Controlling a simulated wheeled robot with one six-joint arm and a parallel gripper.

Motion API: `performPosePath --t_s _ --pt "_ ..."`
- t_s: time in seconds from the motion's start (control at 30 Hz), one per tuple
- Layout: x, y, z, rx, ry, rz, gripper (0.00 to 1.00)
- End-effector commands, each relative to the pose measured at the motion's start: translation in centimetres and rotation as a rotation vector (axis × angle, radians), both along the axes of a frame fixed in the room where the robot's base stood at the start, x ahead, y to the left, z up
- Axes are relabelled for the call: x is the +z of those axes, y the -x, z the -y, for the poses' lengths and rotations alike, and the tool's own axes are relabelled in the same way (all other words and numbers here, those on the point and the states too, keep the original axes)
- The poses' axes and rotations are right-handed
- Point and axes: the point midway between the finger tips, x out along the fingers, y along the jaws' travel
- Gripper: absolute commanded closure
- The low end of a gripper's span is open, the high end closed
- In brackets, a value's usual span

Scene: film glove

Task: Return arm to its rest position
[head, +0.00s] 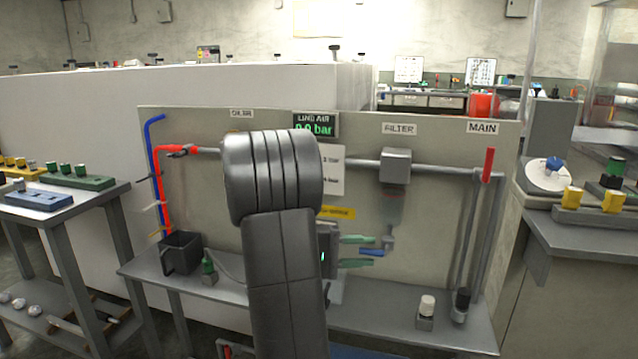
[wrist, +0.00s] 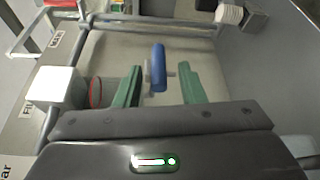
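My arm rises in the middle of the head view and hides part of the panel. My gripper (head: 373,250) points right, in front of the panel below the filter (head: 396,166). Its two green fingers are apart. The wrist view also shows my gripper (wrist: 159,66) open, with a blue handle (wrist: 158,60) between the fingers and a gap on each side. The blue handle (head: 371,253) joins a small grey fitting under the filter. It does not look gripped.
The panel (head: 440,240) carries pipes, a red lever (head: 488,164) and a display (head: 314,125) reading 0.0 bar. A shelf (head: 390,326) below holds a black bin (head: 181,253) and small bottles. A bench (head: 60,212) stands left, a counter (head: 590,240) right.

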Motion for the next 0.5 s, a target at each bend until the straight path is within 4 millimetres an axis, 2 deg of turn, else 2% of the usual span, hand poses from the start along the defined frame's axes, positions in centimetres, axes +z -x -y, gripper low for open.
performPosePath --t_s 0.2,0.5 --pt "-0.2 -0.2 1.9 0.000 0.000 0.000 0.64" --pt "-0.1 -0.3 2.3 0.002 -0.001 0.000 0.64"
